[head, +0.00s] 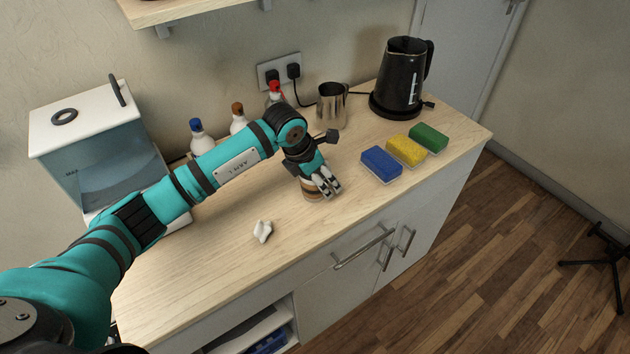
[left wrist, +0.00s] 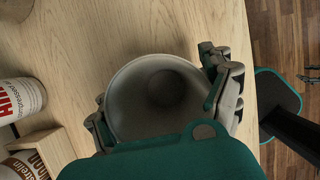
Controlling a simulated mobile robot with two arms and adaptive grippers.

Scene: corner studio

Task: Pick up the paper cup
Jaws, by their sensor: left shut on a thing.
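The paper cup (head: 309,190) stands upright on the wooden counter (head: 225,248), brown-banded on its side in the head view. In the left wrist view I look down into the open, empty-looking paper cup (left wrist: 160,95), with its pale round rim and inside. My left gripper (head: 325,183) is shut on the cup, its fingers on either side of it. The left gripper (left wrist: 165,105) also shows in the left wrist view with a finger at each side of the rim. Part of the cup is hidden behind the gripper. My right gripper is not in view.
Blue (head: 381,163), yellow (head: 406,151) and green sponges (head: 428,138) lie right of the cup. A metal pitcher (head: 331,105), black kettle (head: 399,80) and several bottles (head: 201,138) stand behind. A crumpled white piece (head: 262,231) lies at the front left.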

